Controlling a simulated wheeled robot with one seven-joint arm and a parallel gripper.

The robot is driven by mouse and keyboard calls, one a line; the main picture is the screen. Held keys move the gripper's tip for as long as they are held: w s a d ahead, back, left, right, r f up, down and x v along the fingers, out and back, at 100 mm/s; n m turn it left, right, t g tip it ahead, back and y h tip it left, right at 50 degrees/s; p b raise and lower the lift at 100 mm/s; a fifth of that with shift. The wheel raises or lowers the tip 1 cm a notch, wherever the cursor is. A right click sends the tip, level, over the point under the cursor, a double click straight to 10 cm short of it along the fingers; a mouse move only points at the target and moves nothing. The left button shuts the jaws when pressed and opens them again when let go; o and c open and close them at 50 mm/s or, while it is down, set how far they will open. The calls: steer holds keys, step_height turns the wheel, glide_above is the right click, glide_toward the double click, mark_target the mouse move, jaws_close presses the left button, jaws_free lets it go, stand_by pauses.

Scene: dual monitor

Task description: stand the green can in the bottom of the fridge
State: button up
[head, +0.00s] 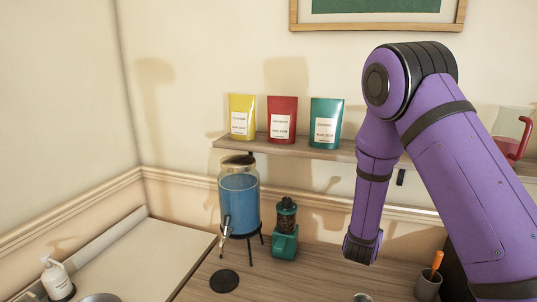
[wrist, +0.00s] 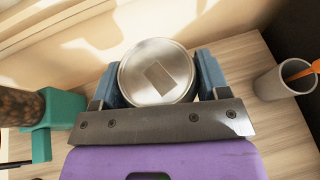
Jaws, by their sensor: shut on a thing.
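My gripper (wrist: 160,80) is shut on a round can (wrist: 158,72) in the wrist view, with one blue-grey finger on each side. I see the can from above: a silver metal top with a square grey patch. Its side is hidden, so its green colour does not show. The wooden counter shows below and around it; I cannot tell whether the can touches it. In the head view my purple arm hangs down over the counter, and the gripper cannot be made out. The fridge is not in view.
A green grinder (head: 285,235) stands left of my arm, beside a blue drink dispenser (head: 240,203). A grey cup (head: 428,284) with an orange-handled tool stands to the right. A shelf (head: 340,152) with yellow, red and teal bags runs above the counter (head: 320,274).

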steer(key=shift+r, duration=0.95)
steer(key=shift+f, duration=3.15)
